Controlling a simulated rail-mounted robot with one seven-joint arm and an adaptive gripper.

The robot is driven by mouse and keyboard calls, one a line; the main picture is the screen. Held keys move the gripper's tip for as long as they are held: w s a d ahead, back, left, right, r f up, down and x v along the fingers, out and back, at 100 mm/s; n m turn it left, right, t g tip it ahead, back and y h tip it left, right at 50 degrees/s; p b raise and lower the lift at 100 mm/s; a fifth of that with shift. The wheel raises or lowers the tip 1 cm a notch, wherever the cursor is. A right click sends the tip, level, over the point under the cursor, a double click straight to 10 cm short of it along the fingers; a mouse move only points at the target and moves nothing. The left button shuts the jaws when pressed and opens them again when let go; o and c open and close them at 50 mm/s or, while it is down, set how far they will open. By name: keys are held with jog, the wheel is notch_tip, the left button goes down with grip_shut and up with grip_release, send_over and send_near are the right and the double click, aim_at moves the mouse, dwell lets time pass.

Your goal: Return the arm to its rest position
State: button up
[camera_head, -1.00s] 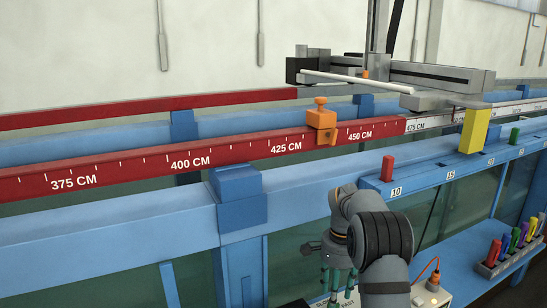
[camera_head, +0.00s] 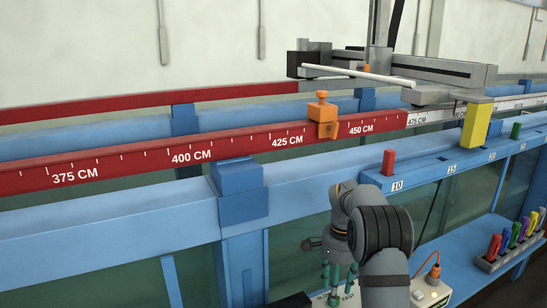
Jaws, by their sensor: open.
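My arm (camera_head: 382,235) rises from the bottom right of centre and is folded in front of the blue flume frame. My gripper (camera_head: 313,243) shows only as a small dark end at the arm's left side, and its fingers are hard to make out. It is open and I see nothing held in it. It appears in front of the dark green glass, below the blue top beam.
An orange clamp (camera_head: 322,115) sits on the red scale rail (camera_head: 225,152). A grey carriage (camera_head: 425,72) spans the rails behind. Several green pegs (camera_head: 352,272) stand below my gripper.

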notch_tip(320, 180, up, 10)
jog(key=f, duration=0.1)
notch_tip(320, 180, down, 12)
jog(key=shift+s+r, duration=0.1)
jog(key=shift+r, duration=0.05)
jog(key=shift+r+n+p, duration=0.3)
jog(key=shift+n+p, duration=0.4)
jog(key=shift+p, duration=0.1)
jog(key=n+p, duration=0.2)
jog(key=n, duration=0.2)
jog(key=shift+r+n+p, duration=0.15)
jog(key=shift+n+p, duration=0.15)
jog(key=shift+p, duration=0.05)
jog(key=n+p, duration=0.2)
jog(key=shift+a+n, duration=0.1)
jog(key=shift+n, duration=0.3)
jog(key=n+p, duration=0.5)
jog(key=n, duration=0.1)
jog(key=shift+r, duration=0.1)
jog(key=n+p, duration=0.2)
jog(key=shift+n+p, duration=0.3)
jog(key=shift+w+n, duration=0.2)
jog(key=shift+n, duration=0.2)
jog(key=shift+r+b, duration=0.7)
jog(key=shift+r, duration=0.45)
